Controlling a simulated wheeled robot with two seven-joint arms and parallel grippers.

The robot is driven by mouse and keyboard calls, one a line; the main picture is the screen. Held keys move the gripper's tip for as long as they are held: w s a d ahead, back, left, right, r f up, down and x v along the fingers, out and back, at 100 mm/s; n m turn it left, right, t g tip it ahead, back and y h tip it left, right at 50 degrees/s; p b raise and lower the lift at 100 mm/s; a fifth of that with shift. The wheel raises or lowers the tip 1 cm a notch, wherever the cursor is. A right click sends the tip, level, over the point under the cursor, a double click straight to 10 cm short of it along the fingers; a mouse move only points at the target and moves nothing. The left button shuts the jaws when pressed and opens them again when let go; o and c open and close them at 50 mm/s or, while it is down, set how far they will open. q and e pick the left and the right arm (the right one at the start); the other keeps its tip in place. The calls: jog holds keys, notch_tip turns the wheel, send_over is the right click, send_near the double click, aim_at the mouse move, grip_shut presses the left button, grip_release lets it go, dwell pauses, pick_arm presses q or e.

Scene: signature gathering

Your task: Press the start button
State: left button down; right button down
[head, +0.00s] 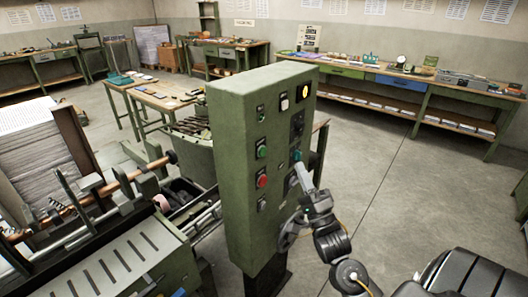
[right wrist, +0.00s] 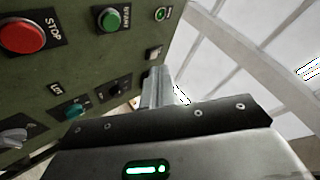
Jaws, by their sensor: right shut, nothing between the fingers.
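The green control cabinet (head: 233,150) stands upright in the middle of the head view. Its front carries a green button (head: 261,153) above a red button (head: 262,182). My left gripper is out of view.
A teal knob (head: 297,155) and dark switches share the panel near my right fingertips. A machine with rollers (head: 120,215) stands left of the cabinet. A long workbench (head: 400,83) lines the back right. The floor (head: 400,180) right of the cabinet is clear.

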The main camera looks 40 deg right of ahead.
aim_at(263, 152)
jog(key=w+a+b, duration=0.1)
jog(key=w+a, duration=0.1)
jog(key=w, duration=0.6)
jog(key=shift+w+a, duration=0.25)
jog(key=shift+a, duration=0.05)
jog(key=shift+w, duration=0.15)
dwell(2.0)
jog(key=shift+w+a, duration=0.1)
jog(key=shift+w, duration=0.2)
jog(key=shift+w+a, duration=0.15)
jog(key=shift+w, duration=0.2)
dwell(0.8)
jog(key=shift+s+d, duration=0.2)
jog(key=shift+s, duration=0.6)
